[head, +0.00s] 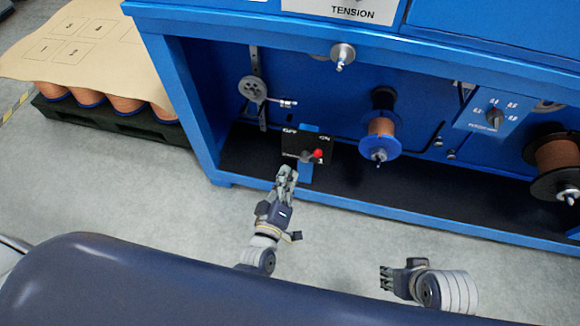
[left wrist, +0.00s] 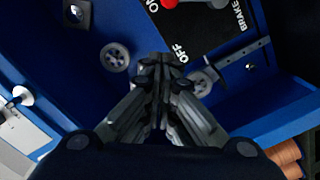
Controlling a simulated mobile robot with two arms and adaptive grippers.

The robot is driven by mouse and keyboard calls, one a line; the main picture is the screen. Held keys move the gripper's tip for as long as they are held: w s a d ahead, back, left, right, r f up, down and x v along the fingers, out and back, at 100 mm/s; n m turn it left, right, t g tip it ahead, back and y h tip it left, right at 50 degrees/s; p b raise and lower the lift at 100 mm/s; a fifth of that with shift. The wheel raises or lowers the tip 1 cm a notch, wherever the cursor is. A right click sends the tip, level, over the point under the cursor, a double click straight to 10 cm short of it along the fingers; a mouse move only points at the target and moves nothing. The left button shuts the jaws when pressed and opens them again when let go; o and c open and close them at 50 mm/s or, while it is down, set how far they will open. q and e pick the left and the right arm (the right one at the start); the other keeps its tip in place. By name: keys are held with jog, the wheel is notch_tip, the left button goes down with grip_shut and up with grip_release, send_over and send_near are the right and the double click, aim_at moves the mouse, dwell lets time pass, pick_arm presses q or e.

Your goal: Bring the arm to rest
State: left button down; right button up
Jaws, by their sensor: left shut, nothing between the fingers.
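The black panel (head: 292,142) carries OFF and ON lettering and a lever with a red knob (head: 318,154), which points right. In the left wrist view the panel (left wrist: 200,30) reads ON, OFF and BRAKE, and the red knob (left wrist: 170,3) is cut by the top edge. My left gripper (head: 287,172) is shut and empty, just in front of the panel's lower left and apart from the knob; its closed fingertips show in the left wrist view (left wrist: 162,68). My right gripper (head: 387,277) hangs over the floor at lower right; its finger opening is unclear.
A grey pulley (head: 252,89) with a short arm is on the blue machine (head: 210,120). A copper spool (head: 381,128) and a larger one (head: 556,158) are at right. A pallet (head: 120,118) with copper spools stands left. The floor (head: 150,200) before the machine is clear.

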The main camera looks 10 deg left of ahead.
dwell(0.6)
